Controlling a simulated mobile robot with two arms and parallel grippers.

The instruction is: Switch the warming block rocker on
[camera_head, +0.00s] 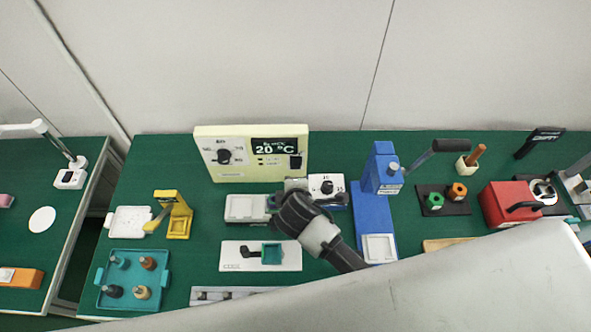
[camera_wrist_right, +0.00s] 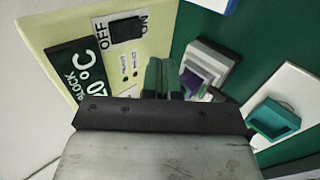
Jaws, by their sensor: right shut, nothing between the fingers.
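The warming block's cream control panel (camera_head: 218,172) stands upright at the back of the green bench. It has a black dial (camera_head: 224,157) and a display reading 20 °C (camera_head: 277,146). Its black rocker (camera_head: 295,161) is at the panel's lower right. In the right wrist view the rocker (camera_wrist_right: 126,30) sits between the printed words OFF and ON; I cannot tell which side is pressed. My right gripper (camera_head: 272,203) is shut and empty, in front of and below the panel; its fingers (camera_wrist_right: 164,76) are apart from the rocker in the wrist view. My left gripper is not in view.
A white block (camera_head: 240,208) stands just before the panel, with a COOL plate (camera_head: 232,258) nearer. A white dial box (camera_head: 327,184) and blue press (camera_head: 370,205) stand to the right. A yellow stand (camera_head: 178,228) and teal tray (camera_head: 128,300) are left.

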